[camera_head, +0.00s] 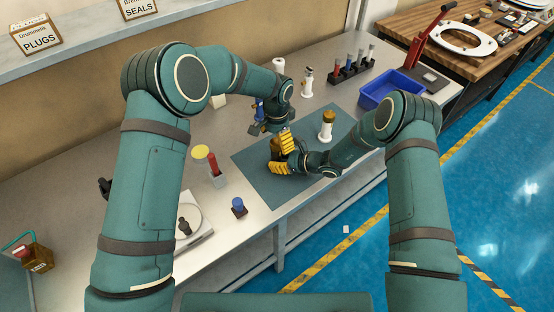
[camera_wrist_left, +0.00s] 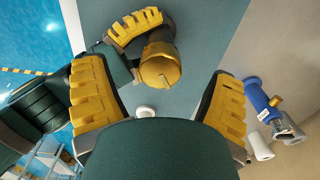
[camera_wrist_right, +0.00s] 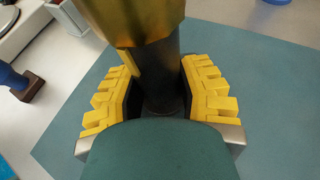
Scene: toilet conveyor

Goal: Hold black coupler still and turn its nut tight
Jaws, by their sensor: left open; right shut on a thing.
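The black coupler (camera_wrist_right: 162,75) stands upright in the right wrist view, its brass nut (camera_wrist_right: 140,22) on top. My right gripper (camera_wrist_right: 160,95) is shut on the coupler's dark body below the nut, a finger on each side. In the head view my right gripper (camera_head: 278,155) is low over the mat and largely covers the coupler. My left gripper (camera_head: 268,130) is just above it. In the left wrist view my left gripper (camera_wrist_left: 157,92) is open, and the nut (camera_wrist_left: 160,67) shows beyond the gap between its fingers, apparently not touched by them.
A blue-green mat (camera_head: 250,160) lies under the work. A white fitting with a brass top (camera_head: 327,125) stands on it to the right. A blue valve (camera_wrist_left: 258,98) is close beside my left gripper. A blue bin (camera_head: 390,88) and tool rack (camera_head: 350,70) stand further back.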

